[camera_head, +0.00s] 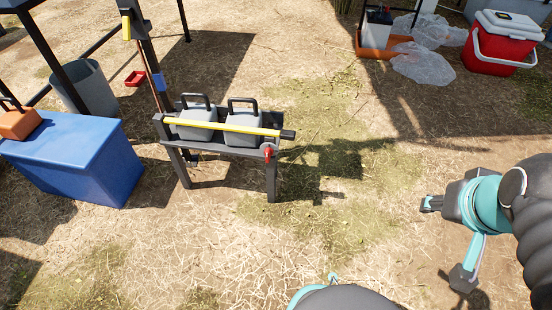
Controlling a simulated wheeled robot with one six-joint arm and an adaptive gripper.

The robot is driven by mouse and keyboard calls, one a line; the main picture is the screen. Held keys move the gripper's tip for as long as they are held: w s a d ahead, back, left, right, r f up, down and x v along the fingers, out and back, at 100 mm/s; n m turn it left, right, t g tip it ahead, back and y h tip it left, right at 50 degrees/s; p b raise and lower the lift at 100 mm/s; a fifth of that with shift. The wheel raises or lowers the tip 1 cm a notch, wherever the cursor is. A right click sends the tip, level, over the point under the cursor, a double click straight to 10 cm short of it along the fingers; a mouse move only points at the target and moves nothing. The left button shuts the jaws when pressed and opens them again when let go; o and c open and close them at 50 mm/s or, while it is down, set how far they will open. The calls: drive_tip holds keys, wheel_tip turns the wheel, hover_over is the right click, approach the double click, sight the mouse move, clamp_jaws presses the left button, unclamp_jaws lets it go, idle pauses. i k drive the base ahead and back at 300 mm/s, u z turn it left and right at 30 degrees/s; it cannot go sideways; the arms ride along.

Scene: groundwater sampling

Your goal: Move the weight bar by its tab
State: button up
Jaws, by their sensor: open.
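A yellow bar (215,125), which I take to be the weight bar, lies across the front of a low dark metal stand (229,149). It has a black block (288,134) at its right end; whether this is the tab I cannot tell. Two grey weights with black handles, one on the left (197,122) and one on the right (242,124), sit on the stand behind the bar. A small red piece (268,153) is at the stand's right front corner. My gripper (445,241) is open and empty at the right, well apart from the stand, above bare ground.
A blue chest (75,155) stands left of the stand, with a grey bin (87,90) behind it. A red cooler (500,45) and an orange tray (385,48) are at the back right. Straw-covered ground between stand and gripper is clear.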

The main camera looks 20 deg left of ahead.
sight(285, 135)
drive_tip(key=k, duration=0.35)
drive_tip(key=u, duration=1)
drive_tip(key=i, duration=0.5)
drive_tip(key=z, duration=0.05)
